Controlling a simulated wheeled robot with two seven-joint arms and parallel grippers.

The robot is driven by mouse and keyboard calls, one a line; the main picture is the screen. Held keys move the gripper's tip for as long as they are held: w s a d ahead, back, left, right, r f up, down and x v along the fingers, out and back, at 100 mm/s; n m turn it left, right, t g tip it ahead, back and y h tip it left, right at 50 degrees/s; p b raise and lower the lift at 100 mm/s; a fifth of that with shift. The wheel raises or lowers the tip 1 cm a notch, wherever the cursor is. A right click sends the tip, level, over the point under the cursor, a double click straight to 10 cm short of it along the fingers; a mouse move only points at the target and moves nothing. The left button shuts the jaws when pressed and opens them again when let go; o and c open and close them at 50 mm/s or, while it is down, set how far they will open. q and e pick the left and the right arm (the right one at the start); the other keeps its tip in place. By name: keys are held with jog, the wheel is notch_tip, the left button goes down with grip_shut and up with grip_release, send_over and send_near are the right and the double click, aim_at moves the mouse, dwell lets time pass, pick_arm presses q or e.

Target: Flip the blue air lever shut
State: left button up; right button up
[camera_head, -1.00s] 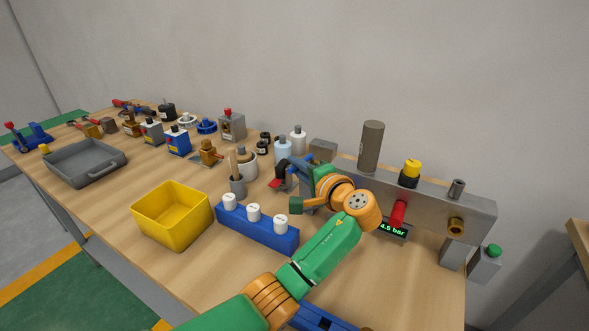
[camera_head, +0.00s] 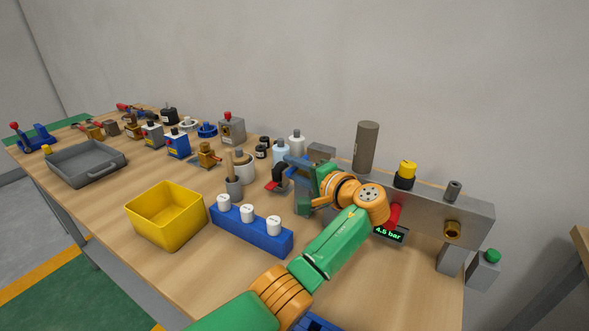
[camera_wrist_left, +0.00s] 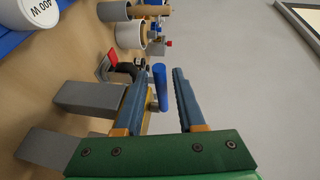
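The blue lever (camera_wrist_left: 160,87) is a short blue bar in the left wrist view. It appears between the fingers of my left gripper (camera_wrist_left: 160,76), which are apart with a gap around it; contact is not visible. In the head view my left gripper (camera_head: 300,166) is at the left end of the grey air manifold (camera_head: 425,203), and its wrist hides part of that end. The lever cannot be told apart from the blue fingers there. A display (camera_head: 389,235) under the manifold reads 4.5 bar. My right gripper is not in view.
The manifold carries a grey cylinder (camera_head: 366,147), a yellow knob (camera_head: 406,170) and a red part (camera_head: 394,216). A black tool with a red end (camera_head: 277,180) lies close left of my gripper. A blue block (camera_head: 250,231) with white bottles and a yellow bin (camera_head: 166,215) stand in front.

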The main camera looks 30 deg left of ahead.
pick_arm(q)
jog(key=b+v, duration=0.2)
jog(key=v, duration=0.5)
dwell(0.4)
